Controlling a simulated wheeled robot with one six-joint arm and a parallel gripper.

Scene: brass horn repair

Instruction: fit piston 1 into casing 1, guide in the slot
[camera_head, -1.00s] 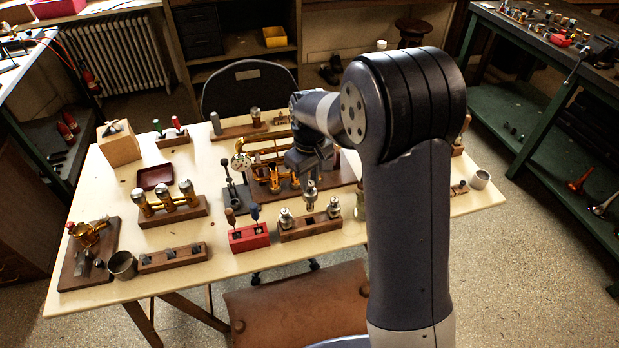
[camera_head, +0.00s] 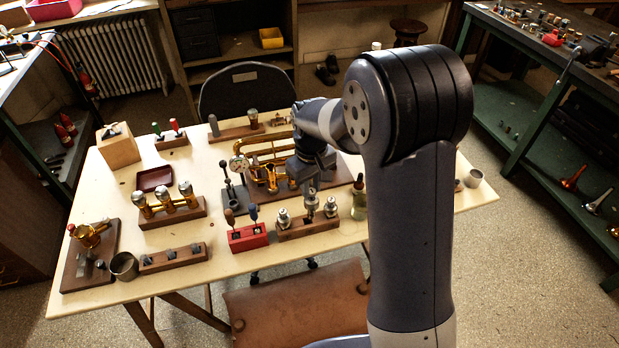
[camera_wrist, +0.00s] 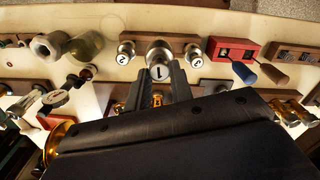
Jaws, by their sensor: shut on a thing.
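My gripper (camera_wrist: 160,88) is shut on piston 1 (camera_wrist: 159,58), a silvery piston whose white top is marked 1. In the head view my gripper (camera_head: 311,187) points down over the wooden piston block (camera_head: 308,229), with piston 1 in the middle of it; I cannot tell whether it is seated or slightly raised. Another silver piston stands on each side, at left (camera_head: 283,217) and right (camera_head: 331,207). The brass horn (camera_head: 262,172) lies on a dark board behind the block. Its casings are partly hidden by my arm, and I cannot make out casing 1 or its slot.
A red block (camera_head: 248,237) with two handled tools is left of the piston block. A glass bottle (camera_head: 359,205) stands close on the right. A rack with brass cylinders (camera_head: 172,213) is further left.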

